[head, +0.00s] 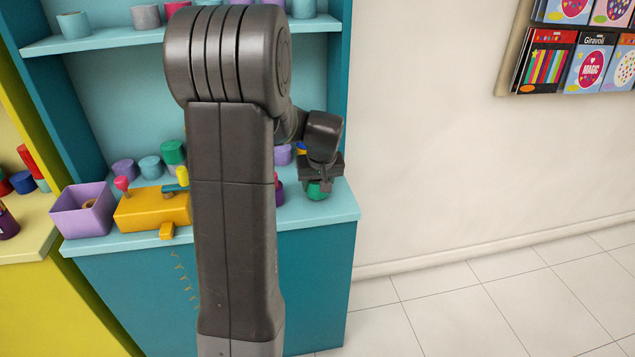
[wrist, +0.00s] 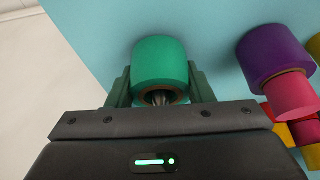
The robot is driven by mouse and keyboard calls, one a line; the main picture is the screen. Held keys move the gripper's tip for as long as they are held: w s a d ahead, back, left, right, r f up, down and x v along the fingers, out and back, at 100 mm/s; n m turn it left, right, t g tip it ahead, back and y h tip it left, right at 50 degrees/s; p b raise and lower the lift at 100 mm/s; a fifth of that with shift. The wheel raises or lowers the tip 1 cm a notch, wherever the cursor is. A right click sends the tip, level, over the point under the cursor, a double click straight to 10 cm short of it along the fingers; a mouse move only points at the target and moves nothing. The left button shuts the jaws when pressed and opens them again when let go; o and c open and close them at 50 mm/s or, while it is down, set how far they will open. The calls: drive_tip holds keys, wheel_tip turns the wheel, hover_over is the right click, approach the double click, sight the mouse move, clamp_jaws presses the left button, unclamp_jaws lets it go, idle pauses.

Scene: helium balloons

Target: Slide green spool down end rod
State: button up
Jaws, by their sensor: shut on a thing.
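The green spool (wrist: 160,62) is between the two fingers of my gripper (wrist: 161,88), which are shut on it, in the wrist view. Its near end faces the camera and shows a brown core ring. Something grey and shiny shows inside the hole; I cannot tell whether it is the end rod. In the head view my gripper (head: 320,178) is at the right end of the teal counter, with the green spool (head: 317,191) under it. I cannot tell whether the spool touches the counter. No rod is clearly visible outside the spool.
A purple spool (wrist: 268,55) and a pink one (wrist: 291,95) stand right of my gripper. On the counter's left are a purple bin (head: 83,212), a yellow device (head: 150,208) and another green spool (head: 172,152). My arm hides the counter's middle. Floor at right is clear.

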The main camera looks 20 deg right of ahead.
drive_tip(key=shift+f, duration=0.4)
drive_tip(key=o, duration=1.1)
drive_tip(key=shift+r, duration=0.1)
drive_tip(key=p+v, duration=0.4)
drive_tip(key=v, duration=0.4)
drive_tip(key=shift+b+x, duration=2.2)
drive_tip(key=shift+x, duration=1.9)
